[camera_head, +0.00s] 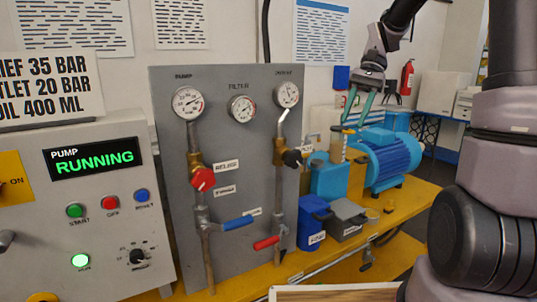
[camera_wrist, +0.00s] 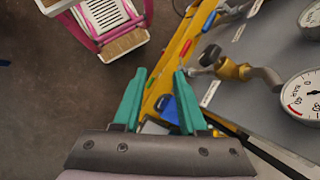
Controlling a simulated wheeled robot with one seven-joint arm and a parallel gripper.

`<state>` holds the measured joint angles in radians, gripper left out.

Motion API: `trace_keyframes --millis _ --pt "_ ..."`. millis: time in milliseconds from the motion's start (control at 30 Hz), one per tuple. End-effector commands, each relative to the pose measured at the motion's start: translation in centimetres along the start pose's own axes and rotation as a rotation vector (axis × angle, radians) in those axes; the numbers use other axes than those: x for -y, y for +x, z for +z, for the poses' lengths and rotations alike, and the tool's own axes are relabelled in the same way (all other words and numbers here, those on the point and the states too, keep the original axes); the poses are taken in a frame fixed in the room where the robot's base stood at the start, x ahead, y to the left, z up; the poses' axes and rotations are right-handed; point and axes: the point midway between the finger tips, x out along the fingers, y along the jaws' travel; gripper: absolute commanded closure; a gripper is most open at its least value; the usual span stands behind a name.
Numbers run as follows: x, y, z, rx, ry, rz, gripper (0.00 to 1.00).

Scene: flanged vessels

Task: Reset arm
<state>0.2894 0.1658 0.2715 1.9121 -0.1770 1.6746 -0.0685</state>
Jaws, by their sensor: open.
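My gripper (camera_head: 357,112) hangs from my raised arm at the upper right of the head view, in front of the wall. Its two teal fingers point down and stand apart, above and in front of the blue motor (camera_head: 395,160). In the wrist view my gripper (camera_wrist: 160,78) shows both fingers spread with nothing held between them. Beyond the fingers, lower down, lie the yellow bench edge (camera_wrist: 172,52) and a blue item (camera_wrist: 168,107).
A grey panel (camera_head: 240,190) carries gauges, a red knob, and blue and red lever handles. The pump box (camera_head: 80,220) at left reads RUNNING. Blue containers (camera_head: 310,222) stand on the yellow bench. A pink-framed object (camera_wrist: 105,25) stands on open floor.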

Motion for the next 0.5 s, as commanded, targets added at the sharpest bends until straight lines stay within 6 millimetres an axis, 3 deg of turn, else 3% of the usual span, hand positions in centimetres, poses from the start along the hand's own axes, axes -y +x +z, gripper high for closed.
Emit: trace_keyframes --millis 100,500 --pt "-1.3 -0.8 3.1 -0.164 -0.058 -0.004 0.59" --pt "-6.6 -2.1 11.0 -0.666 -0.247 -0.120 0.59"
